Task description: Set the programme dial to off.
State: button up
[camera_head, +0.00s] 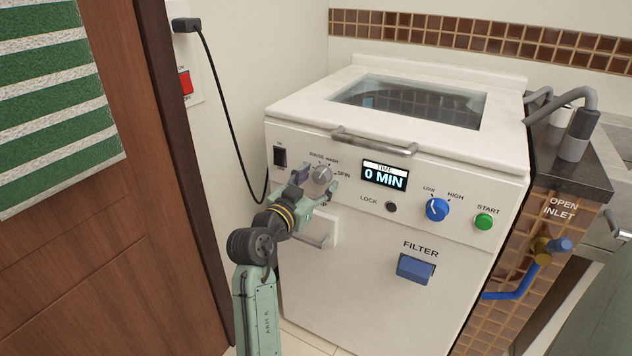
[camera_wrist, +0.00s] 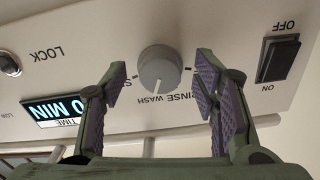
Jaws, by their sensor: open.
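The programme dial (camera_head: 322,173) is a round grey knob on the white machine's front panel, and it fills the middle of the wrist view (camera_wrist: 160,70). RINSE and WASH are printed above it and SPIN to its right in the head view. A small pale mark on the knob seems to face the WASH side. My gripper (camera_head: 317,183) is open in front of the dial. In the wrist view, its fingers (camera_wrist: 161,67) stand either side of the knob with gaps. Labels left of and below the dial are partly hidden; I cannot read an off mark there.
A black ON/OFF rocker switch (camera_head: 280,157) sits left of the dial. The display (camera_head: 385,176) reads 0 MIN, with a lock button (camera_head: 391,207) below it. A lid handle (camera_head: 373,143) juts out above. A wooden door (camera_head: 110,240) stands close on the left.

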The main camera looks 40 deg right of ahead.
jog(key=shift+c, duration=0.6)
jog(key=c, duration=1.1)
jog(key=shift+o, duration=0.2)
jog(key=shift+n, duration=0.3)
jog(key=n+p, duration=0.1)
jog(key=n, duration=0.1)
jog(key=n+p, duration=0.2)
jog(key=shift+r+n, duration=0.2)
jog(key=shift+n, duration=0.1)
jog(key=n+p, duration=0.4)
jog(key=n, duration=0.1)
jog(key=shift+r, duration=0.1)
jog(key=n+p, duration=0.4)
jog(key=n, duration=0.1)
jog(key=shift+n, duration=0.4)
jog(key=shift+n+p, duration=1.75)
jog(key=shift+n, duration=0.15)
